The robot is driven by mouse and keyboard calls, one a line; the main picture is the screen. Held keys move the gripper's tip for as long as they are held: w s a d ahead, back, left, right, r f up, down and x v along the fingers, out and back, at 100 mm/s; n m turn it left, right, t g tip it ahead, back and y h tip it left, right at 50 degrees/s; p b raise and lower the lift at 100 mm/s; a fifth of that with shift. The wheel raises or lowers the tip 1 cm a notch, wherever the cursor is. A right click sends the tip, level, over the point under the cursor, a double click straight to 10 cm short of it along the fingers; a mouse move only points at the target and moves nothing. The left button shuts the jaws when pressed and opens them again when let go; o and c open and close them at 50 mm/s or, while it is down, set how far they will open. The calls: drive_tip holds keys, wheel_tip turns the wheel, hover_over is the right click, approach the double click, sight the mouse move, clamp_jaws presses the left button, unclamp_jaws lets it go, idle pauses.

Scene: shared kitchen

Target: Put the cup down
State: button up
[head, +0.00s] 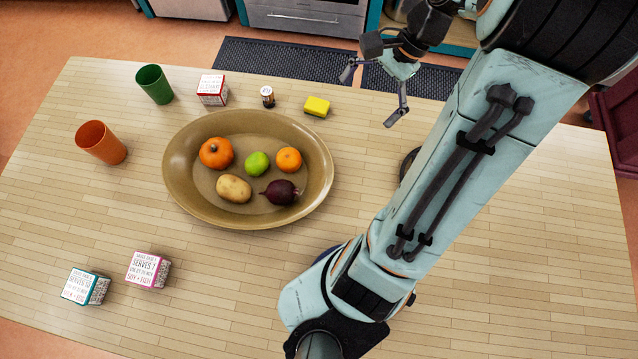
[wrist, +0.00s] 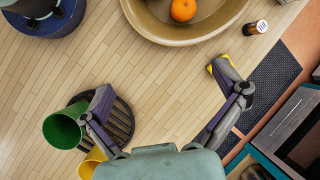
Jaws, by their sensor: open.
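My gripper (head: 368,99) is open and empty over the back of the table, right of the sponge. In the wrist view my gripper's fingers (wrist: 162,80) are spread wide with bare table between them. In that view a green cup (wrist: 63,130) and a yellow cup (wrist: 91,163) stand at the lower left, outside the left finger, by a dark slatted round mat (wrist: 121,123). I cannot tell whether either cup rests on it. My arm hides both in the head view. Another green cup (head: 155,86) and an orange cup (head: 101,142) stand upright at the table's left.
A large brown dish (head: 172,190) with fruit and vegetables fills the table's middle. A red-white box (head: 212,89), a small bottle (head: 267,96) and a yellow sponge (head: 317,106) lie behind it. Two boxes (head: 86,286) (head: 148,269) stand at front left. The table's right end looks clear.

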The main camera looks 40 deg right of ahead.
drive_tip(key=s+a+r+n+h, duration=0.1)
drive_tip(key=s+a+n, duration=0.3)
drive_tip(key=a+n, duration=0.4)
drive_tip(key=s+a+r+n+g+h, duration=0.1)
drive_tip(key=s+a+r+n+h, duration=0.1)
drive_tip(key=a+n, duration=0.7)
drive_tip(key=s+a+h, duration=0.1)
drive_tip(key=s, duration=0.1)
drive_tip(key=shift+s+a+r+g, duration=0.15)
drive_tip(key=shift+s+a+g, duration=0.15)
drive_tip(key=shift+s+a, duration=0.1)
drive_tip(key=shift+o, duration=0.4)
drive_tip(key=shift+w, duration=0.1)
